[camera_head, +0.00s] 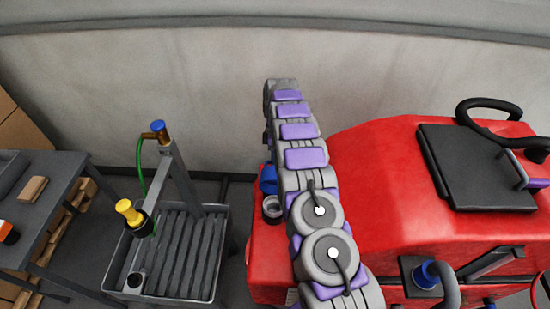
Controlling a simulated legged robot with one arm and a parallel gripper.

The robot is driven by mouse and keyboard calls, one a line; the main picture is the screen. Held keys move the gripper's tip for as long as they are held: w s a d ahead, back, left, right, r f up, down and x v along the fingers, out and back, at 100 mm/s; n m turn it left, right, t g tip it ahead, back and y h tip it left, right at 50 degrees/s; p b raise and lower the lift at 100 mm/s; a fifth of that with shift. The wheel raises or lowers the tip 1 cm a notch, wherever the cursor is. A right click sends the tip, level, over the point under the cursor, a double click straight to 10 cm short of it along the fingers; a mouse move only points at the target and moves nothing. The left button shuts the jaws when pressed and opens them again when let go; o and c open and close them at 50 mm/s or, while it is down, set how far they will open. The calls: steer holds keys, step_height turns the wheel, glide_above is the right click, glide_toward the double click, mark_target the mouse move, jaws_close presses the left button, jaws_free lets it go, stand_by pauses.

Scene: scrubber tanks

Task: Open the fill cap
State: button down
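The red scrubber tank (375,165) fills the right side. At its left edge a round, pale-rimmed filler neck (272,208) shows, with a blue cap (268,178) just behind it. The cap looks raised off the neck, which seems uncovered, but my arm hides the right part of both. My grey and purple arm (305,158) reaches from the bottom of the picture up past the tank's left edge, close beside the cap in the picture. No gripper fingers show at its far end, so their distance from the cap cannot be told.
A grey sink stand (177,258) with a blue-topped tap (158,128), green hose and yellow nozzle (128,212) stands to the left. A dark table (45,195) is further left. A black lid (475,165) lies on the tank. The wall closes the back.

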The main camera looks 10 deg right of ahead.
steer(key=shift+w+d, duration=0.1)
stand_by(0.3)
steer(key=c, duration=1.1)
jaws_free()
steer(key=shift+c, duration=0.2)
steer(key=shift+r, duration=0.1)
steer(key=p+v, duration=0.4)
steer(key=v, duration=0.3)
steer(key=shift+w+r, duration=0.1)
steer(key=shift+r, duration=0.05)
